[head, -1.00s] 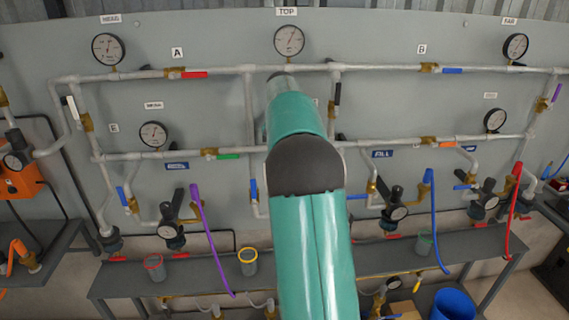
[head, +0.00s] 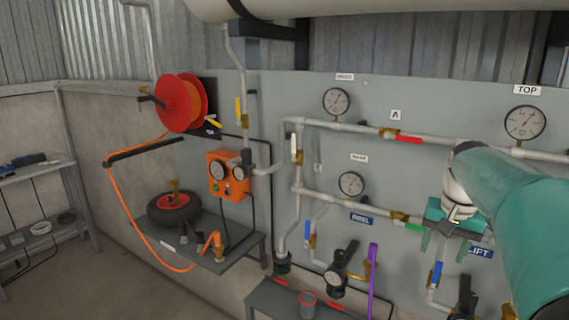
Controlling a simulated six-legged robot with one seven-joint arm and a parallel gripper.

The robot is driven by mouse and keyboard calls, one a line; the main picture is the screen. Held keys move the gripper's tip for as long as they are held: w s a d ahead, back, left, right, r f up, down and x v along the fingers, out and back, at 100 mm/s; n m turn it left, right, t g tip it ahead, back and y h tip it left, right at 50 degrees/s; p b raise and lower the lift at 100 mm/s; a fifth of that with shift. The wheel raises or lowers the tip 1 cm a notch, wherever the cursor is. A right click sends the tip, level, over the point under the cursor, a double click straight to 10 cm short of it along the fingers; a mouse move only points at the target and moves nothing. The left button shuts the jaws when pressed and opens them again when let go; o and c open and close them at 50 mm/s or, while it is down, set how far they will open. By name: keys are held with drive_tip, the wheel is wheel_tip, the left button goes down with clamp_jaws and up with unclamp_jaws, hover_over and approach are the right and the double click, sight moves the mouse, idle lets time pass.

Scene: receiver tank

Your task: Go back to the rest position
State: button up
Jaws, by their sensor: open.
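My teal arm comes in from the right edge of the head view. It bends at an elbow near the top and ends in a white wrist. My gripper (head: 444,247) hangs below that wrist, in front of the grey pipe panel (head: 315,150). Its two green fingers stand apart with nothing visible between them. It hides part of the lower pipe run and is just left of the LIFT label (head: 480,252). I cannot tell how far it is from the panel.
The panel carries pipes, gauges and a red-handled valve (head: 408,139). Left are an orange control box (head: 227,174), a red hose reel (head: 181,102) and a side shelf (head: 205,250) with a wheel. A low bench (head: 270,300) fronts the panel. Bare floor (head: 90,270) shows lower left.

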drive_tip(key=s+a+f+n+t, duration=0.1)
drive_tip(key=s+a+f+n, duration=0.2)
drive_tip(key=s+a, duration=0.7)
drive_tip(key=s+a+f+n+t, duration=0.2)
drive_tip(key=s+a+f+n, duration=0.1)
drive_tip(key=s+a, duration=0.7)
drive_tip(key=shift+a+f+n+t+y, duration=0.15)
drive_tip(key=shift+f+n+t+y, duration=0.15)
drive_tip(key=shift+f, duration=0.05)
idle(1.5)
drive_tip(key=c, duration=0.5)
